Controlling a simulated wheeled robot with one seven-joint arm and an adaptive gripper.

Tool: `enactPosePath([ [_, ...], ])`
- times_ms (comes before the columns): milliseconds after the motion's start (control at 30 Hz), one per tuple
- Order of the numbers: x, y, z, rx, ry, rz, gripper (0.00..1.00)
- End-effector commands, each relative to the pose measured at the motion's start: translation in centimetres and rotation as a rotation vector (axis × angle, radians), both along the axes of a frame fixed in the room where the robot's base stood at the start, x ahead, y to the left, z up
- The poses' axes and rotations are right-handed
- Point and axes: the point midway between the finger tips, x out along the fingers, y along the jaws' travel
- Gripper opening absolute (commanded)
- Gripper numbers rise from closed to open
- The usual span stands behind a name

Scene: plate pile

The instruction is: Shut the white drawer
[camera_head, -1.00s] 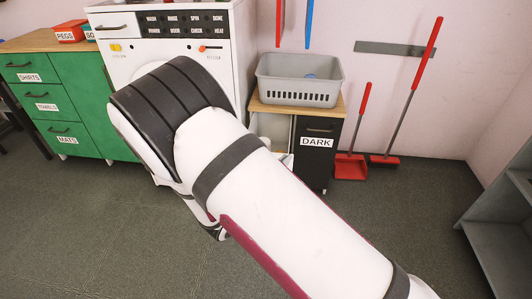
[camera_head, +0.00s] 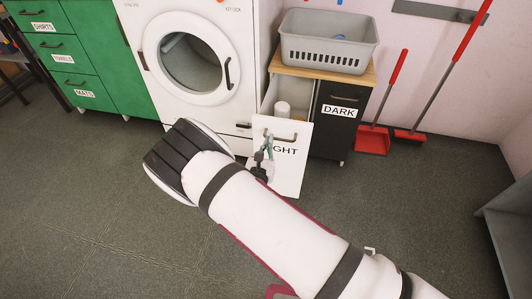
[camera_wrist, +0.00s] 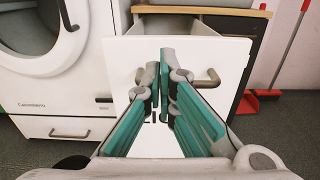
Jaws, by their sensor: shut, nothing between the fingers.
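The white drawer (camera_head: 293,168) is pulled out from the cabinet beside the black "DARK" front (camera_head: 329,120). Its front carries a partly hidden label ending in "GHT" and a dark bar handle. In the wrist view my gripper (camera_wrist: 167,75) points at the drawer front (camera_wrist: 202,60), between the two visible ends of the handle (camera_wrist: 208,80). I cannot tell whether the fingertips touch the front.
A washing machine (camera_head: 246,60) with a round door stands left of the cabinet. A grey basket (camera_head: 327,55) sits on the wooden top. A red dustpan (camera_head: 371,140) and a broom lean at the right wall. Green drawers (camera_head: 62,55) are at far left. The floor in front is clear.

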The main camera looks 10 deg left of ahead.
Motion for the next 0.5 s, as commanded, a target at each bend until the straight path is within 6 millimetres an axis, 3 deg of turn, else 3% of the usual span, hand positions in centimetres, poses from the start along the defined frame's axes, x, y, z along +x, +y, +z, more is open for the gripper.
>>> enactPosePath([
  [200, 4.2, -0.2, -0.1, 0.001, -0.001, -0.002, 0.0],
  [500, 7.1, -0.3, 0.0, 0.001, -0.001, -0.001, 0.0],
])
